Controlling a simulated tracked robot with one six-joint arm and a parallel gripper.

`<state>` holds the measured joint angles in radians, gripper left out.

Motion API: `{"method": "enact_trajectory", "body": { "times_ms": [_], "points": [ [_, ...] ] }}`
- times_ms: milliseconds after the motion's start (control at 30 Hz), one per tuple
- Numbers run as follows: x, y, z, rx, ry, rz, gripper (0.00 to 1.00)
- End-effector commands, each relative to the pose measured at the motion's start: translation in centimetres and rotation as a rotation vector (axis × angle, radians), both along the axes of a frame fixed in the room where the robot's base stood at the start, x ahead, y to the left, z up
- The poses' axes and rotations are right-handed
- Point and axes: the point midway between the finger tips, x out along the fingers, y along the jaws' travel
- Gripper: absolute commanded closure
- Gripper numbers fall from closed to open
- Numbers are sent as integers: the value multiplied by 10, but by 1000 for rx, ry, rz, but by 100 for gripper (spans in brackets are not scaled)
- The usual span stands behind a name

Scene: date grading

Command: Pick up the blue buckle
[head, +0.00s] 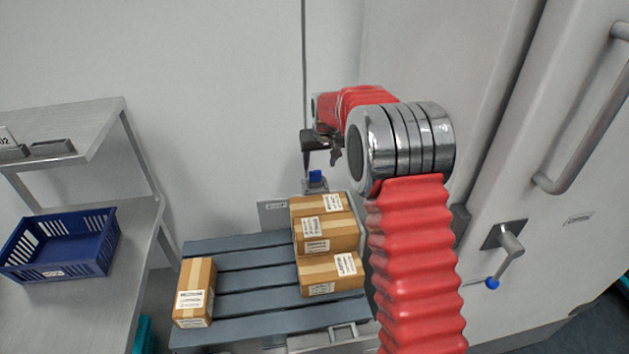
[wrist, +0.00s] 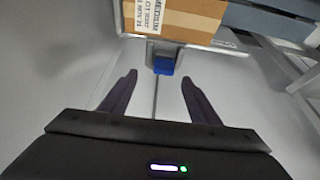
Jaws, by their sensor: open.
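The blue buckle (head: 316,175) is a small blue block on a grey metal fitting behind the stacked boxes, close to the wall. It also shows in the wrist view (wrist: 164,65), at upper centre, just below a cardboard box. My gripper (head: 320,161) is above the buckle in the head view. I cannot tell the exact gap from fingertips to buckle.
Several cardboard boxes (head: 328,235) stand on a slatted grey pallet (head: 245,281), right beside the buckle. A dark strap or cord (head: 304,60) runs up the wall. A blue crate (head: 62,262) sits on a shelf at left. A large door with handles (head: 520,150) is at right.

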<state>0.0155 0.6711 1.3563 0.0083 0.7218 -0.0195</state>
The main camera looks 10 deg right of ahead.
Motion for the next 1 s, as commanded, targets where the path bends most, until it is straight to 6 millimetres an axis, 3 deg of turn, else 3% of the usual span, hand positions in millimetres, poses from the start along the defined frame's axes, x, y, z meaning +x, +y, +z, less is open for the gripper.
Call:
{"method": "enact_trajectory", "body": {
  "times_ms": [200,733,1000],
  "points": [
    [11,1,-27,0,1,0,44],
    [15,2,-36,0,0,1,44],
    [29,9,-61,-1,2,2,44]
  ]
}}
